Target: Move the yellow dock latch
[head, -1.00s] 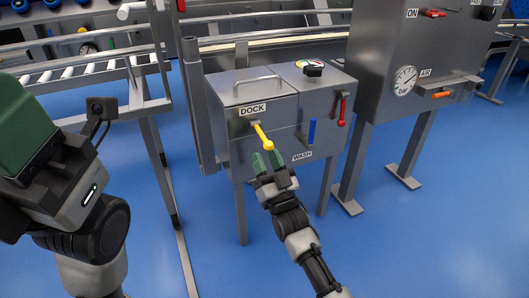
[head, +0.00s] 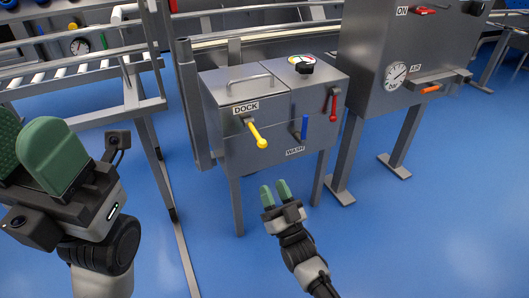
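The yellow dock latch (head: 256,134) is a lever with a round knob on the front of a grey metal box (head: 225,158), just below the DOCK label. It slants down to the right. My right gripper (head: 275,192) is below the latch and apart from it, with its green fingers pointing up. The fingers are spread a little and nothing is between them. My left gripper (head: 20,150) is large at the left edge, partly cut off by the frame. Its green pads overlap in this view, so their gap cannot be judged.
A blue lever (head: 305,127) by the WASH label and a red lever (head: 334,104) share the box. A grey cabinet (head: 379,101) with an AIR gauge stands right. A roller conveyor (head: 75,75) is at left. Blue floor lies open in front.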

